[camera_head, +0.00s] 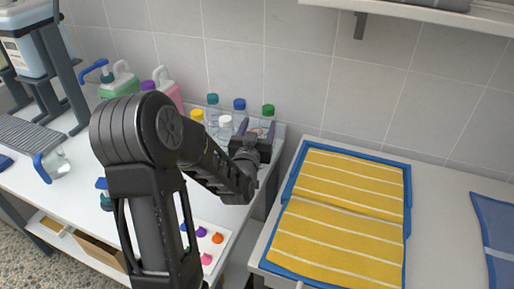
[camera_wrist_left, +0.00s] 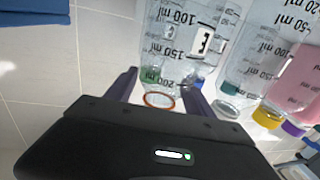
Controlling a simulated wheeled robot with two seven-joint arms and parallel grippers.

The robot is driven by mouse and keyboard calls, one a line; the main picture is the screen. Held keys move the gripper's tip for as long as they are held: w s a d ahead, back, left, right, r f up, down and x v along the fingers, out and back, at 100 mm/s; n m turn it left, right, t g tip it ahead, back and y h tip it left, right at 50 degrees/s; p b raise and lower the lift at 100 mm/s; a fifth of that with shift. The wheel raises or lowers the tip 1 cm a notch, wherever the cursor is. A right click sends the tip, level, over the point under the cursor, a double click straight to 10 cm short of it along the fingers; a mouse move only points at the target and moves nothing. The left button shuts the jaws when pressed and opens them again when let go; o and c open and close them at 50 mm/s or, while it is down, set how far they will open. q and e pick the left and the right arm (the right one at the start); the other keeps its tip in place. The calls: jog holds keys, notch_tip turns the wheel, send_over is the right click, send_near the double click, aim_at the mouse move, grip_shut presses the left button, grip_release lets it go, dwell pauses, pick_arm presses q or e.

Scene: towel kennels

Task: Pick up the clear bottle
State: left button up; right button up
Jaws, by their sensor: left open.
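Several clear bottles stand in a group at the back of the white bench, with teal, blue, green, yellow and white caps. My left gripper (camera_head: 257,128) is at the right end of this group, right in front of the green-capped bottle (camera_head: 268,111) and hiding most of it. In the left wrist view, a clear graduated bottle (camera_wrist_left: 178,45) shows between and beyond the spread fingers of my left gripper (camera_wrist_left: 160,82). The gripper is open. I cannot tell whether a finger touches the bottle. My right gripper is not in view.
A second clear bottle (camera_wrist_left: 262,55) stands close beside it. A green jug (camera_head: 120,84) and a pink jug (camera_head: 168,92) stand left of the bottles. The tiled wall is close behind. A blue tray (camera_head: 408,205) with yellow striped towels (camera_head: 335,235) lies to the right.

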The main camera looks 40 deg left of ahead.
pick_arm(q)
jog(key=shift+c, duration=0.4)
grip_shut()
dwell(0.4)
